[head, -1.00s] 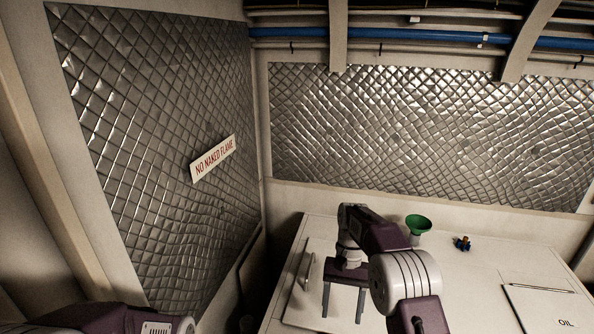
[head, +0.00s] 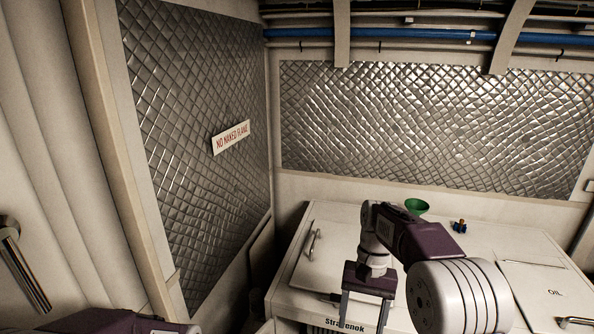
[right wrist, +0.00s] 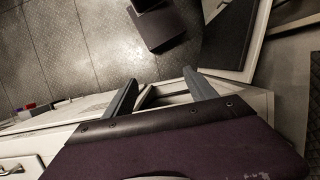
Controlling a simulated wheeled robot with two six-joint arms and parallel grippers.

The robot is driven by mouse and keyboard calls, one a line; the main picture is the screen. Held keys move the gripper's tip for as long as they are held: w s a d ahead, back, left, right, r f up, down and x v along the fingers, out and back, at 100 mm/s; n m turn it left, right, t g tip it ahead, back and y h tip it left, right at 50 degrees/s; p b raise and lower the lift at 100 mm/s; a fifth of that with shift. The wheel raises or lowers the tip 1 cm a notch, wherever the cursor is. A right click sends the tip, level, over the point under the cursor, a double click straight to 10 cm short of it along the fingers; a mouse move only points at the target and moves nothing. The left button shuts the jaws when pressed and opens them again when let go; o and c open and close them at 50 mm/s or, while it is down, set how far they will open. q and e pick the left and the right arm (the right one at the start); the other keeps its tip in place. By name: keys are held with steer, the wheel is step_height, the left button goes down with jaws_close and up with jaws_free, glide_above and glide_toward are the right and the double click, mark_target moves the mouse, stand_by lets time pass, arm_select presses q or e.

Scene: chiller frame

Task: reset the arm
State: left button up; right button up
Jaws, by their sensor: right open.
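My right arm comes in from the bottom right in the head view. Its gripper (head: 366,314) points down by the front edge of the white chest (head: 300,290), open with nothing between its fingers. In the right wrist view the two grey fingers (right wrist: 160,80) stand apart, with a pale edge and part of the floor behind them. Only a purple and white part of my left arm shows at the bottom left of the head view; its gripper is out of view.
On the chest top are a green funnel (head: 417,205), a small blue and brass fitting (head: 459,226) and a panel marked OIL (head: 550,290). A handle (head: 314,245) stands at its left. Quilted walls (head: 430,130) close the corner. Patterned floor (right wrist: 90,50) shows in the wrist view.

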steer(key=s+d+f+n+t+b, duration=0.1)
steer(key=s+f+t+b, duration=0.1)
steer(key=s+f, duration=0.4)
steer(key=s+d+f+n+t+h+b, duration=0.1)
steer(key=s+d+f+n+t+b, duration=0.1)
steer(key=s+f, duration=0.4)
step_height(320, 180, down, 4)
steer(key=shift+s+d+r+b, duration=0.2)
steer(key=shift+s+b, duration=0.15)
steer(key=shift+b, duration=0.15)
steer(key=shift+s, duration=0.15)
